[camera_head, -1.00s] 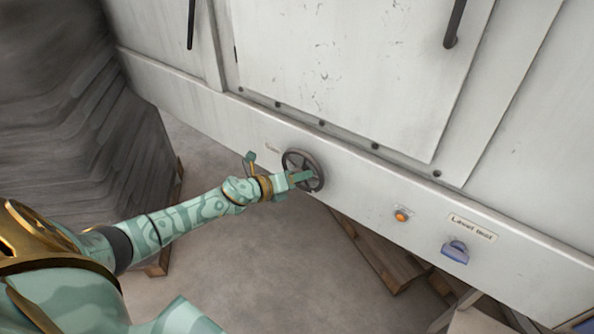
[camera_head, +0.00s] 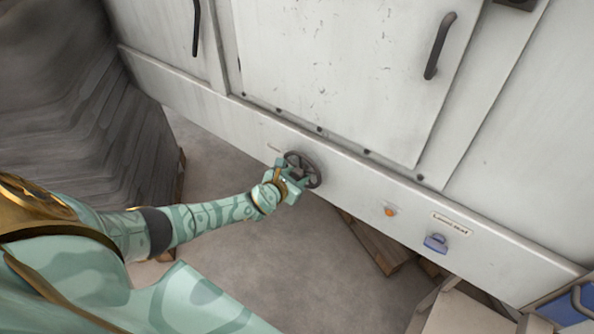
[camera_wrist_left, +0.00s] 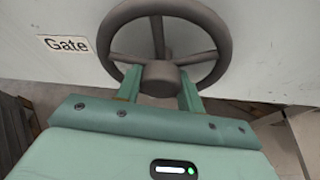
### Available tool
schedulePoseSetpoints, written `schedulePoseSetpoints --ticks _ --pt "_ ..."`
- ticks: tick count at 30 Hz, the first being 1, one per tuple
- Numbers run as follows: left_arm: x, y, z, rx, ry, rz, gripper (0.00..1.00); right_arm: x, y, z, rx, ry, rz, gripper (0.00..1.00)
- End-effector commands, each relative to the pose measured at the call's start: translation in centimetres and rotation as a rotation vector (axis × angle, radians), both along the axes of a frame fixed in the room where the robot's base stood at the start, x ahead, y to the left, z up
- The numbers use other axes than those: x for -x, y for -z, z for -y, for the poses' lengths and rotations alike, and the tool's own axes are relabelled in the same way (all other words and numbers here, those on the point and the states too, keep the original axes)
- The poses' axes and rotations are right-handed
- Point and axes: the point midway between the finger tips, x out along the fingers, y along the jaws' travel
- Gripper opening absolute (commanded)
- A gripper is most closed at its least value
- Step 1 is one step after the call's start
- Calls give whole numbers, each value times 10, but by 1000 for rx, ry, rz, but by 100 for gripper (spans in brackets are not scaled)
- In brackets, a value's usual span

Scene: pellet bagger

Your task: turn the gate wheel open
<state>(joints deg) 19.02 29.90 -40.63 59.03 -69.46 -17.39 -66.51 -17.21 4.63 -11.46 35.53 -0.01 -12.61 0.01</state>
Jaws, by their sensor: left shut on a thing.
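The gate wheel (camera_head: 304,165) is a dark grey spoked handwheel on the lower white panel of the machine. In the left wrist view the wheel (camera_wrist_left: 222,42) fills the top middle, beside a label reading "Gate" (camera_wrist_left: 67,45). My left gripper (camera_head: 297,178) is at the wheel's lower left part. In the left wrist view my left gripper's two green fingers (camera_wrist_left: 160,90) stand on either side of the wheel's hub and are shut on the wheel. The fingertips are partly hidden behind the hub and spokes. My right gripper is not in view.
An orange button (camera_head: 390,211) and a blue part (camera_head: 436,243) under a label (camera_head: 451,223) sit on the panel to the right. A door handle (camera_head: 439,46) sticks out above. A wooden pallet (camera_head: 375,243) lies below. A dark wrapped stack (camera_head: 85,110) stands at left.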

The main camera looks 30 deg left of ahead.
Motion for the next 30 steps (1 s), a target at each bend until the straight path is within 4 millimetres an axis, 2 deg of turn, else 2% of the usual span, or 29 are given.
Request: schedulePoseSetpoints --ticks 3,13,30 --pt "2 1 1 -108 1 2 0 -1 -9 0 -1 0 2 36" --pt "2 2 0 -420 3 26 0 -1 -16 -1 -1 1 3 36" --pt "2 3 -2 -959 4 70 0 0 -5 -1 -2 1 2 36"
